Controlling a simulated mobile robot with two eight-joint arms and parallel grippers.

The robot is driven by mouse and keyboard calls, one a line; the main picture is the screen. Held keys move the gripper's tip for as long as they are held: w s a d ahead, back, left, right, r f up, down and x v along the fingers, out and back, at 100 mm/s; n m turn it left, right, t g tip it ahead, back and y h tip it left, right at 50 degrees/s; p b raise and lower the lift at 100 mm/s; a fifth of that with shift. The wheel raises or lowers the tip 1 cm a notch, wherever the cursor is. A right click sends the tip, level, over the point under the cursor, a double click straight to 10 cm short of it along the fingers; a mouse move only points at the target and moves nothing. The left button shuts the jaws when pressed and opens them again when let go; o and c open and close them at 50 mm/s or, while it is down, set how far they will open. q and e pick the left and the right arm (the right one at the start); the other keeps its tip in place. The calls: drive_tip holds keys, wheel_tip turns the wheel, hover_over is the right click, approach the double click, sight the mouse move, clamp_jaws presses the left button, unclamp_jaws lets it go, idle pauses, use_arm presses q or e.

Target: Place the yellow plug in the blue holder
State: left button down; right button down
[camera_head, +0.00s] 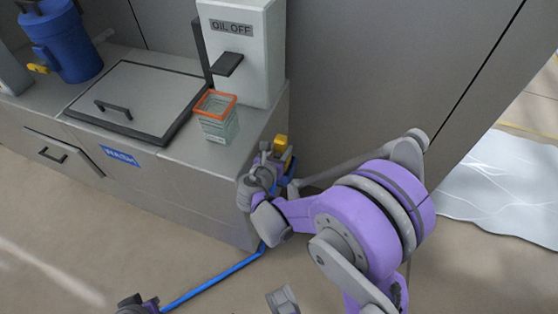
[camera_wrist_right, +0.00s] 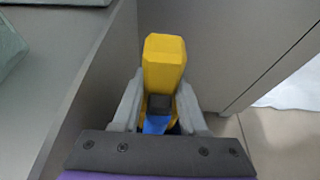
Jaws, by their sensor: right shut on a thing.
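The yellow plug (camera_wrist_right: 164,62) is a blocky yellow piece between the fingers of my right gripper (camera_wrist_right: 160,108) in the right wrist view. A small black block and a blue part (camera_wrist_right: 157,125) show just below it, between the fingers. In the head view the plug (camera_head: 281,142) sits at my right gripper (camera_head: 266,165), beside the counter's right end. Blue parts (camera_head: 287,166) show just under it; I cannot tell if they are the blue holder. My right gripper is shut on the plug. At the bottom left, part of my left arm's end (camera_head: 136,303) shows; its fingers are not clear.
The counter (camera_head: 185,150) carries a lidded panel (camera_head: 135,95), a glass container with an orange rim (camera_head: 216,115), a white OIL OFF box (camera_head: 240,60) and a blue canister (camera_head: 65,45). A blue rod or hose (camera_head: 212,280) crosses the lower floor. A grey wall stands behind.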

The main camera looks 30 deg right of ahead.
drive_tip(key=shift+w+f+b, duration=0.1)
drive_tip(key=shift+f+b, duration=0.4)
drive_tip(key=shift+f, duration=1.7)
drive_tip(key=shift+f, duration=0.2)
drive_tip(key=shift+c, duration=2.2)
unclamp_jaws()
drive_tip(key=shift+r, duration=0.1)
